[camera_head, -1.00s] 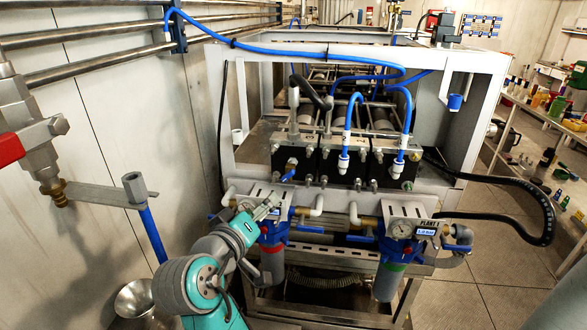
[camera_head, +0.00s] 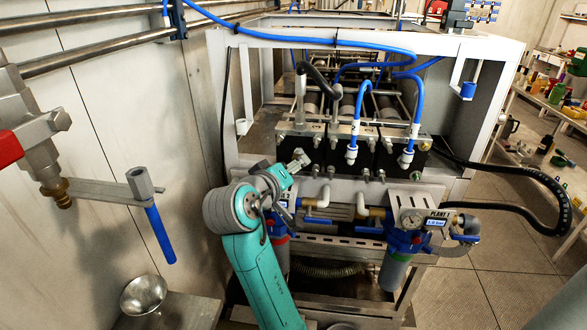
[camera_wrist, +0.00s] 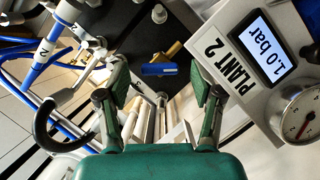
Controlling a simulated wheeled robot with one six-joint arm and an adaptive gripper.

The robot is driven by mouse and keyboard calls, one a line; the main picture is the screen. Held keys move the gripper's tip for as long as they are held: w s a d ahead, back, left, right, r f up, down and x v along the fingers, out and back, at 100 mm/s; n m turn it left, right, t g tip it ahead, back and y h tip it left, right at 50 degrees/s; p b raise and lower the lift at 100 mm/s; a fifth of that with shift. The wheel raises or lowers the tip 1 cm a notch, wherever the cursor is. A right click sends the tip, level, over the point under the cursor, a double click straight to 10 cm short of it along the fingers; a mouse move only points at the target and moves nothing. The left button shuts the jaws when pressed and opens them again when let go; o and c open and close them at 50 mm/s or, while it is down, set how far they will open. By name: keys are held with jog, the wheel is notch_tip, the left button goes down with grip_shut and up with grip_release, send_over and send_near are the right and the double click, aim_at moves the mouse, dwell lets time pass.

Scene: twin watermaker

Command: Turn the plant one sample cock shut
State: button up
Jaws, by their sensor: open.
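My gripper (camera_head: 296,163) is raised in front of the left part of the black block (camera_head: 333,155) on the white frame. In the wrist view my gripper (camera_wrist: 159,84) is open and empty. A brass cock (camera_wrist: 174,50) with a blue handle (camera_wrist: 159,69) shows beyond and between the fingers, apart from them. The handle lies roughly level across that picture. A panel (camera_wrist: 240,62) marked PLANT 2 stands to its right; I cannot tell which plant the cock serves. In the head view my gripper hides this cock. The panel marked PLANT (camera_head: 415,222) is at the right.
Blue hoses (camera_head: 352,128) with white fittings rise from the block. A blue filter housing (camera_head: 396,262) hangs below the right panel. A wall pipe with a blue lever (camera_head: 160,235) and a steel bowl (camera_head: 143,293) are at the left. A black hose (camera_head: 525,180) loops at the right.

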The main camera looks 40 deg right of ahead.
jog(key=shift+w+d+f, duration=0.2)
jog(key=shift+w+d, duration=0.05)
jog(key=shift+d, duration=0.3)
jog(key=c, duration=1.1)
jog(key=shift+c, duration=0.2)
jog(key=m+y, duration=0.1)
jog(key=m+t, duration=0.1)
jog(key=m, duration=0.1)
jog(key=shift+s+d+t+y, duration=0.1)
jog(key=shift+s+t+y, duration=0.05)
jog(key=shift+t+y, duration=0.2)
jog(key=shift+m+t+y, duration=0.45)
jog(key=shift+m+y, duration=0.2)
jog(key=shift+m, duration=0.85)
